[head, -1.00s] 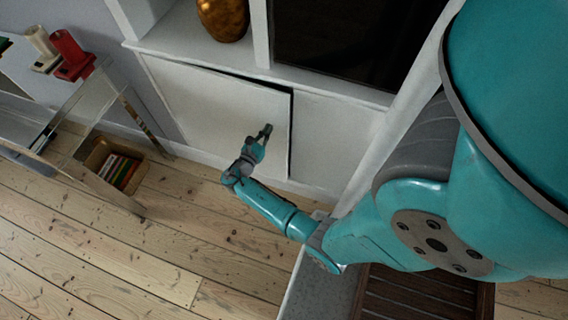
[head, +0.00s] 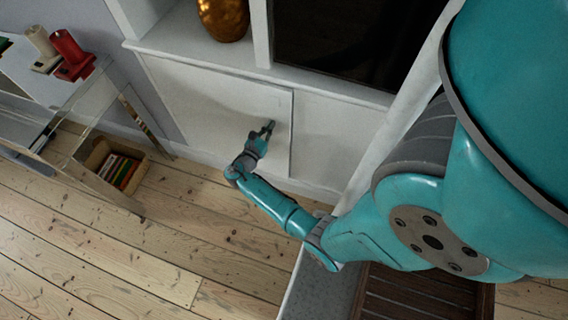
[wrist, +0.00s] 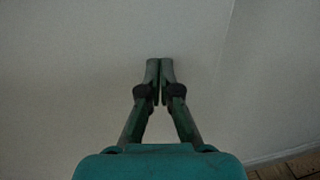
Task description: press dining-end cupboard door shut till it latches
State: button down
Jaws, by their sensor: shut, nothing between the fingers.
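The white cupboard door (head: 215,105) is in the low white unit at the top middle of the head view. It now looks about flush with the panel to its right, with a thin dark seam along its top and right edges. I cannot tell whether it is latched. My gripper (head: 269,127) is shut and empty, with its fingertips at the door's face near the right edge. In the wrist view my gripper (wrist: 160,66) points at the pale door (wrist: 80,70), and the door's seam runs to the right of the fingers. Contact looks likely but is not clear.
A glass side table (head: 100,110) stands at the left, with a crate of books (head: 118,168) beneath it. A golden vase (head: 223,18) stands on the unit's shelf. A dark slatted surface (head: 415,292) is at the bottom right. Floorboards (head: 120,240) in front are bare.

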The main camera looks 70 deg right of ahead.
jog(key=shift+s+d, duration=0.15)
jog(key=shift+d, duration=0.85)
jog(key=shift+a, duration=0.1)
jog(key=w+a, duration=0.1)
jog(key=a, duration=1.1)
jog(key=shift+w+a, duration=0.3)
jog(key=shift+a, duration=0.1)
dwell(0.6)
